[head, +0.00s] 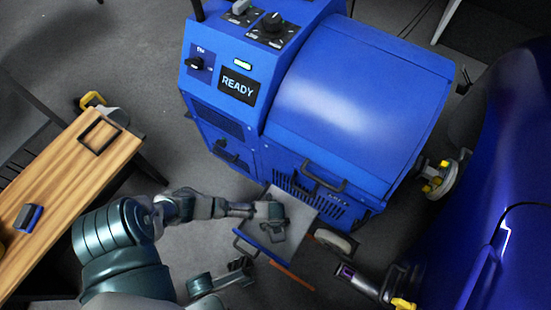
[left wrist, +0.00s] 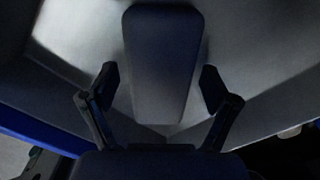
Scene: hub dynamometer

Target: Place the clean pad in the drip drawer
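The drip drawer (head: 300,223) is pulled out low at the front of the blue machine. My left gripper (head: 271,226) is over the drawer, pointing down into it. In the left wrist view a dark blue-grey, rounded oblong pad (left wrist: 163,65) lies within the pale drawer (left wrist: 255,105). The fingers of my left gripper (left wrist: 160,82) stand apart on either side of the pad, with a gap at each side. In the head view the gripper largely hides the pad. What looks like my right gripper (head: 244,273) is low in front of the drawer; its fingers are unclear.
The blue machine (head: 350,100) has a READY display and a front handle above the drawer. A wooden bench (head: 60,185) at left carries a dark square frame (head: 99,135) and a blue block (head: 27,217). A blue car body (head: 500,190) fills the right side.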

